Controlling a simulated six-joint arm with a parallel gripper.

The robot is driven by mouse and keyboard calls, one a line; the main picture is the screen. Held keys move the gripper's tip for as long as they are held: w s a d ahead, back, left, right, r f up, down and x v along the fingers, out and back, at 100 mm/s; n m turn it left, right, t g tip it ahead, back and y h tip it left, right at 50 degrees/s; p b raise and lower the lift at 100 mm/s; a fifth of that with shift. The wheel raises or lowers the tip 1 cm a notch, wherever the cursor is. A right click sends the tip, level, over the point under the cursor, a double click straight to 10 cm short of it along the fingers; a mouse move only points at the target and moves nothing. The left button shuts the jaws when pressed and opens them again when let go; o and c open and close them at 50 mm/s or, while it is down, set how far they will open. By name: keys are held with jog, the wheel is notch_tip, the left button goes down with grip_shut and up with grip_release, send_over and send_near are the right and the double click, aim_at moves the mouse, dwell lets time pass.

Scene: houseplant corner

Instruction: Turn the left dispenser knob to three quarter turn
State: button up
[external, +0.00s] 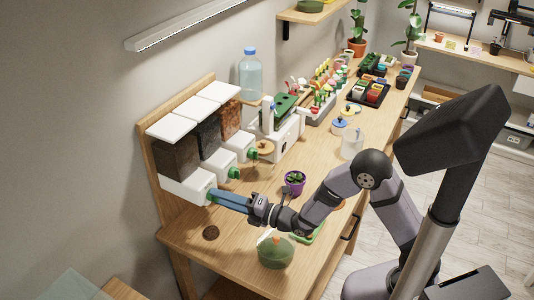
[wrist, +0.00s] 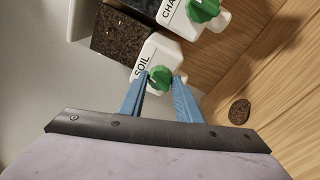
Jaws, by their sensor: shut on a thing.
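The left dispenser (external: 182,187) is a white-fronted bin of dark soil, the nearest of three on a wooden rack. In the wrist view its white spout block (wrist: 165,52) reads SOIL and carries a green knob (wrist: 160,78). My gripper (external: 212,194) reaches it from the right. In the wrist view the blue fingers of my gripper (wrist: 160,82) stand on both sides of the knob and are shut on it. The knob's lower part shows between the fingers; its exact turn angle is hard to read.
The middle dispenser's green knob (wrist: 204,10) is close above.

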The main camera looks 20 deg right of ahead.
jog(key=shift+s+a+f+m+t+b, duration=0.1)
jog(key=shift+m+t+b, duration=0.25)
jog(key=shift+m+b, duration=2.15)
jog(key=shift+d+f+m+t+b, duration=0.1)
jog(key=shift+m+t+b, duration=0.2)
jog(key=shift+m+b, duration=2.15)
jog(key=shift+s+a+f+m+t+b, duration=0.1)
jog(key=shift+m+t+b, duration=0.25)
jog(key=shift+m+b, duration=2.15)
jog(key=shift+m+h, duration=0.3)
jog(key=shift+m, duration=0.15)
jog(key=o, duration=1)
jog(key=shift+r, duration=0.1)
jog(key=shift+b+v, duration=0.45)
jog(key=shift+v, duration=3.2)
